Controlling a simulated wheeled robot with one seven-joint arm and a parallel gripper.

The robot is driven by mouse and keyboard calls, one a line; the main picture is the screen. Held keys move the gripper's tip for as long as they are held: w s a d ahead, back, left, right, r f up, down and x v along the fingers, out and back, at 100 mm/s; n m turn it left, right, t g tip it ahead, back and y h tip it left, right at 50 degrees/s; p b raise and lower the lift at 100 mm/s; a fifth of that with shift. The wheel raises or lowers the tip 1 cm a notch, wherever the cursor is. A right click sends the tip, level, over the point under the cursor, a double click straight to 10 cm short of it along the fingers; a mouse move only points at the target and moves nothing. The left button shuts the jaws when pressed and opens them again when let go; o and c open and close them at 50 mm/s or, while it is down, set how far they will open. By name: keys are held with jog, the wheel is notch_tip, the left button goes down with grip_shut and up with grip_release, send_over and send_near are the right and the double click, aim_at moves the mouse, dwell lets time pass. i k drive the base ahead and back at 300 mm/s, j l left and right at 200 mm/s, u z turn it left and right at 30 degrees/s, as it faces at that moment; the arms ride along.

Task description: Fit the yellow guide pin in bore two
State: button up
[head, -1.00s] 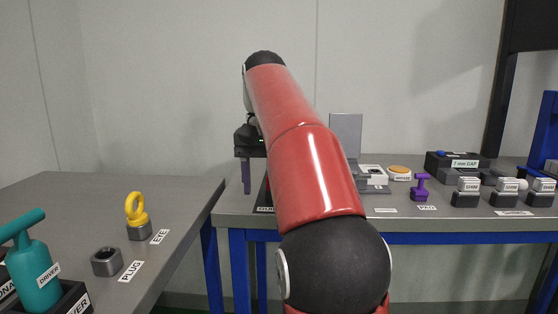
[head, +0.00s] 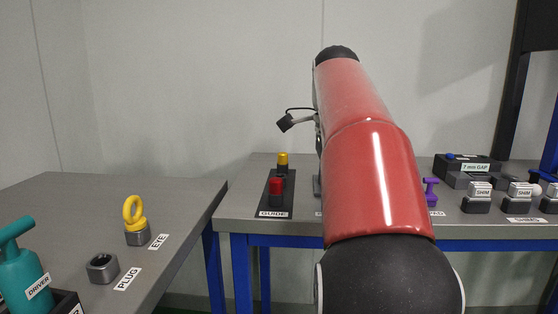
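The yellow guide pin (head: 283,158) stands at the back of a dark holder (head: 288,203) labelled GUIDE, on the far grey table. A red pin (head: 276,186) stands in front of it in the same holder. My red arm (head: 375,170) reaches over the table to the right of the holder. My gripper is hidden behind the arm, so its fingers and anything in them do not show. A small dark wrist part (head: 287,123) sticks out left of the arm, above and apart from the yellow pin. I cannot make out bore two.
On the near left table are a yellow eye bolt (head: 135,215), a grey plug block (head: 102,268) and a teal driver (head: 22,265). On the far table, right of my arm, are a purple piece (head: 431,190), several shim blocks (head: 477,198) and a 7 mm gap box (head: 465,165).

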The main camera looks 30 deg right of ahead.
aim_at(282, 157)
jog(key=i+l+u, duration=0.25)
jog(key=i+l, duration=0.2)
jog(key=i+l+u, duration=0.2)
jog(key=i+l, duration=0.2)
jog(key=l, duration=0.15)
